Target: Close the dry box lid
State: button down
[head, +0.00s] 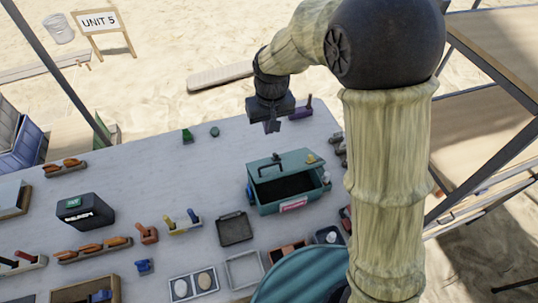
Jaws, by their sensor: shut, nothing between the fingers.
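The dry box (290,207) is a teal box with a pink label on its front, standing on the table at right of centre. Its lid (292,160) is open and raised at the back, with a dark handle on it, and the dark inside of the box shows. My gripper (272,127) is shut and empty, pointing down above the far part of the table, beyond the box and apart from the lid. The fingertips are small and dark in this view.
The grey table (150,170) is clear left of the box. A dark shallow tray (235,229) lies left of the box's front. A black case (85,211) and several orange-handled tools stand further left. Small items sit close to the box's right side.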

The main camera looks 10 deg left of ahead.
jog(key=shift+f, duration=0.1)
notch_tip(320, 180, down, 12)
jog(key=p, duration=0.3)
jog(key=shift+s+f+p, duration=0.1)
jog(key=shift+f+p, duration=0.15)
jog(key=shift+p, duration=0.1)
jog(key=shift+s+f, duration=0.2)
jog(key=shift+f, duration=0.25)
jog(key=shift+f, duration=0.2)
